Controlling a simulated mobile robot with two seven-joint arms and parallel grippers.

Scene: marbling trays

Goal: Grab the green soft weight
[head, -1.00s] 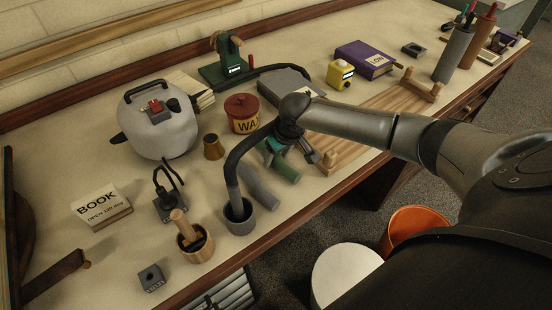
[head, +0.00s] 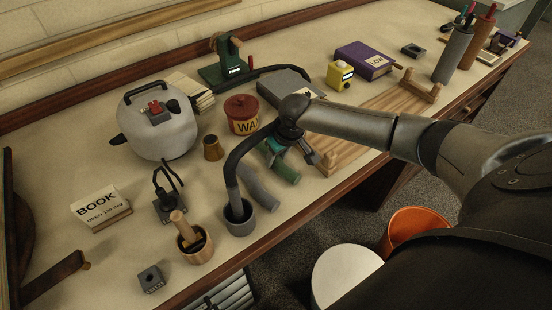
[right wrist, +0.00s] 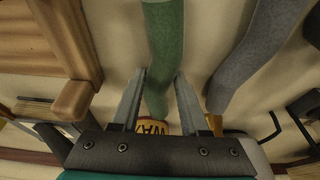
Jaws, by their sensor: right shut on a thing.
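The green soft weight (head: 286,172) is a long soft roll lying on the bench, partly covered by my right arm in the head view. In the right wrist view the green weight (right wrist: 166,45) runs between the two fingers. My right gripper (right wrist: 160,80) is shut on it, one finger along each side. In the head view my right gripper (head: 292,150) is low over the bench at the weight's far part. Any gap between weight and bench is too small to tell. My left gripper is not in view.
A similar grey weight (head: 260,187) lies close to the left of the green one. A grey cup (head: 240,222), a red-lidded tub (head: 243,122) and a wooden rack (head: 345,153) stand around. The bench's front edge (head: 300,222) is near.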

